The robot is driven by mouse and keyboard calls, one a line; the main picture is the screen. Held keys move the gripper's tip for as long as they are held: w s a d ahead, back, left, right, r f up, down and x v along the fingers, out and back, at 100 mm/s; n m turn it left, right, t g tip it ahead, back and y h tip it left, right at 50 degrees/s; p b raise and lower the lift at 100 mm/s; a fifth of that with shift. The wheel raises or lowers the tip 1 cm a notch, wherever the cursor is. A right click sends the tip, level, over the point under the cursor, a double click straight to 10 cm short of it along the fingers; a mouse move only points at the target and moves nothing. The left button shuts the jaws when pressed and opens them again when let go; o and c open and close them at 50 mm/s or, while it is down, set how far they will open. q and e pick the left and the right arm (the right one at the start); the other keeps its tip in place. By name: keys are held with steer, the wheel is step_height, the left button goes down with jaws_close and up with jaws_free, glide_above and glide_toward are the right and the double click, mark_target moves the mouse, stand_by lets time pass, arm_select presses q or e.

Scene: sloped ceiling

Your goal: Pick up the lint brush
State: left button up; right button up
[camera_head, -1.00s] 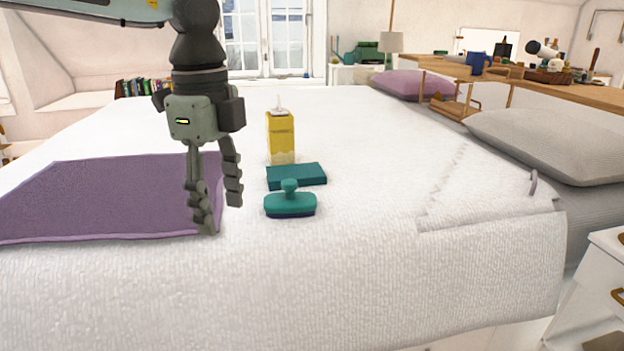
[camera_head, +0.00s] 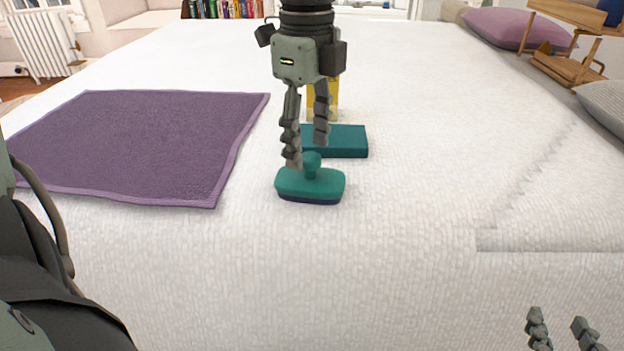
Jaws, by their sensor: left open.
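The lint brush (camera_head: 310,186) is teal with a dark underside and a round knob on top. It lies on the white bed cover near the middle of the head view. My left gripper (camera_head: 307,153) points down with its fingers apart, open and empty. Its fingertips show at and just above the knob; I cannot tell whether they touch it. My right gripper (camera_head: 562,326) shows only as two separated fingertips at the lower right edge, open and empty, well away from the brush.
A teal box (camera_head: 350,141) lies just behind the brush. A yellow bottle (camera_head: 330,100) stands behind it, partly hidden by my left gripper. A purple towel (camera_head: 140,145) lies to the left. The white bed cover (camera_head: 420,190) is clear to the right and in front.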

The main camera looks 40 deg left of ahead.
mark_target(310, 156)
arm_select(q)
step_height(310, 156, down, 4)
steer(key=shift+w+d+r, duration=0.1)
jaws_close()
stand_by(0.4)
